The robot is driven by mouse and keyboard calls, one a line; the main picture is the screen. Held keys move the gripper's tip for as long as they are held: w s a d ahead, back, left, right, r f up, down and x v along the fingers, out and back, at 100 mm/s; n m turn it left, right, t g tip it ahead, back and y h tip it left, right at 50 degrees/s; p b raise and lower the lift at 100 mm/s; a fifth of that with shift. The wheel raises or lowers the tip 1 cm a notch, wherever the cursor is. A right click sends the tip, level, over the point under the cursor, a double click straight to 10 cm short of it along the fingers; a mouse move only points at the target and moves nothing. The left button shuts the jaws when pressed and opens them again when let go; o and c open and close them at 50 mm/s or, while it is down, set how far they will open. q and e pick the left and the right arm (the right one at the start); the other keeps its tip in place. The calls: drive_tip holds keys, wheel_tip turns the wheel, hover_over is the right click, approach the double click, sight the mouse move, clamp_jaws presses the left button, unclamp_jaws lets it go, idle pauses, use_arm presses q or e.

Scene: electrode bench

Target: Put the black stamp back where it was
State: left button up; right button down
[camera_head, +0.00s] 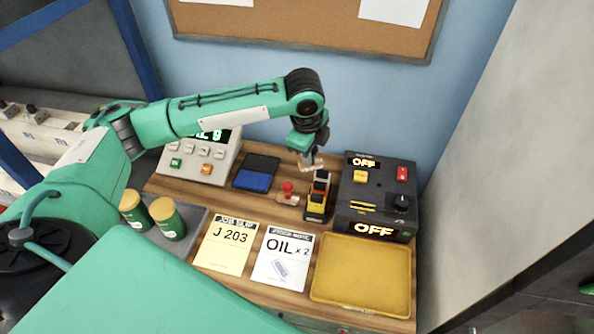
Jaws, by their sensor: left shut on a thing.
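My left gripper (313,164) comes down from the left arm over the back of the bench, between the ink pad and the dark control box. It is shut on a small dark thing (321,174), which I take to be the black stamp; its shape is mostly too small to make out. This sits at the top of a black holder (316,212) with red, orange and yellow parts. I cannot tell whether it touches the holder. A red-handled stamp (287,190) stands just left of the holder. My right gripper is not in view.
An ink pad (252,180) with a blue surface lies left. The control box (377,190) reading OFF stands close right. In front are a J 203 card (227,246), an OIL x2 card (283,262) and a yellow tray (361,275). Two green cans (167,217) stand left.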

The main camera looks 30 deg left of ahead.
use_arm(q)
drive_tip(key=w+a+f+m+g+h+b, duration=0.2)
drive_tip(key=w+a+m, duration=0.5)
drive_tip(key=m, duration=0.7)
drive_tip(key=shift+m, duration=0.3)
drive_tip(key=f+p, duration=0.1)
drive_tip(key=f, duration=0.5)
drive_tip(key=f+p, duration=0.1)
drive_tip(key=f, duration=0.2)
drive_tip(key=shift+s+p, duration=0.25)
drive_tip(key=shift+p, duration=0.05)
drive_tip(key=shift+f, duration=0.3)
drive_tip(key=shift+f, duration=0.1)
drive_tip(key=o, duration=0.8)
